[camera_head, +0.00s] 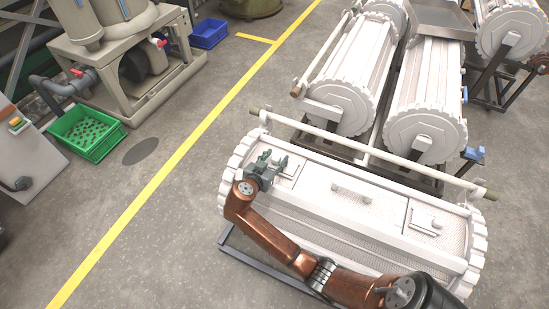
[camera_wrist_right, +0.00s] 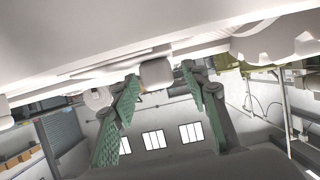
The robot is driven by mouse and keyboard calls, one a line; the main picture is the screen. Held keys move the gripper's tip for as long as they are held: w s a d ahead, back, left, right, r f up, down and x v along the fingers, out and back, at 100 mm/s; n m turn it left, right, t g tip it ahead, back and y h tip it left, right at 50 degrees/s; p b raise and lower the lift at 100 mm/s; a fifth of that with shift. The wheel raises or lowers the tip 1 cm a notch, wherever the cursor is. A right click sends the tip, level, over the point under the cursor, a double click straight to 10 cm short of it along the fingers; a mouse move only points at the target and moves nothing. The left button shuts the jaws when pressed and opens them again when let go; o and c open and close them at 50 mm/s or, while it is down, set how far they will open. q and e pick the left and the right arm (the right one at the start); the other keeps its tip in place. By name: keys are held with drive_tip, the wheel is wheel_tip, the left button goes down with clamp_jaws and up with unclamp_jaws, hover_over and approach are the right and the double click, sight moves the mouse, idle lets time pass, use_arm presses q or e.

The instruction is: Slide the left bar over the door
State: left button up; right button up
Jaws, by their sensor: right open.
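The nearest white barrel (camera_head: 300,215) lies on its side on a dark stand. Its top carries a white door (camera_head: 370,210) with a raised handle (camera_head: 352,193). The left bar (camera_head: 291,166) shows only partly at the door's left end, beside my right gripper (camera_head: 264,166). That gripper is open at the barrel's left end. My left gripper is not in view.
A right bar (camera_head: 425,225) sits at the door's other end. A long white rod (camera_head: 370,150) runs behind the door. More white barrels (camera_head: 428,110) stand behind. A green crate (camera_head: 88,133) and a blue bin (camera_head: 208,33) are on the floor left of the yellow line.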

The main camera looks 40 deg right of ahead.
drive_tip(key=shift+c, duration=0.6)
clamp_jaws()
